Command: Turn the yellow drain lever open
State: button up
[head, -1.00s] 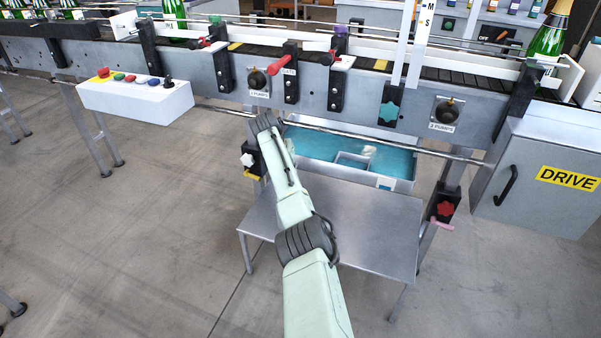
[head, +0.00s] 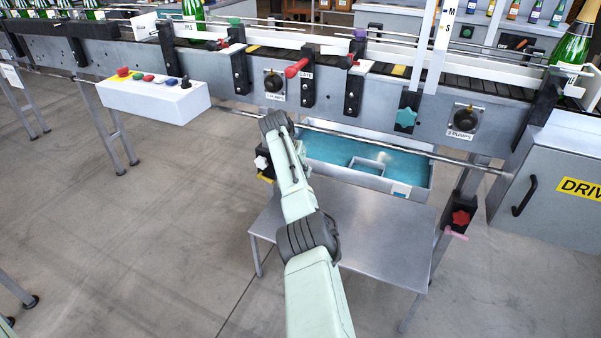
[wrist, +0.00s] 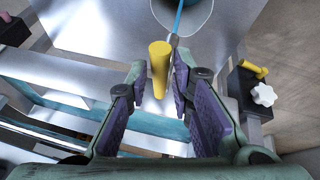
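In the wrist view a yellow lever (wrist: 158,70) stands up between and just beyond the fingers of my gripper (wrist: 158,88). My gripper is open, with a finger on each side and gaps visible around the lever; I cannot tell how deep the lever sits between them. A second yellow handle (wrist: 254,69) is on a black block at the right, above a white knob (wrist: 264,95). In the head view that yellow handle (head: 267,175) shows only partly beside my arm, below the white knob (head: 262,162). My gripper and the central lever are hidden there behind my arm.
A blue-lined tray (head: 425,190) sits under the conveyor, above a steel shelf (head: 360,230). A black block with a red knob (head: 461,217) is on the right leg. A steel rail (head: 400,152) crosses in front.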

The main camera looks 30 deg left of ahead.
jog(key=v, duration=1.2)
dwell(0.4)
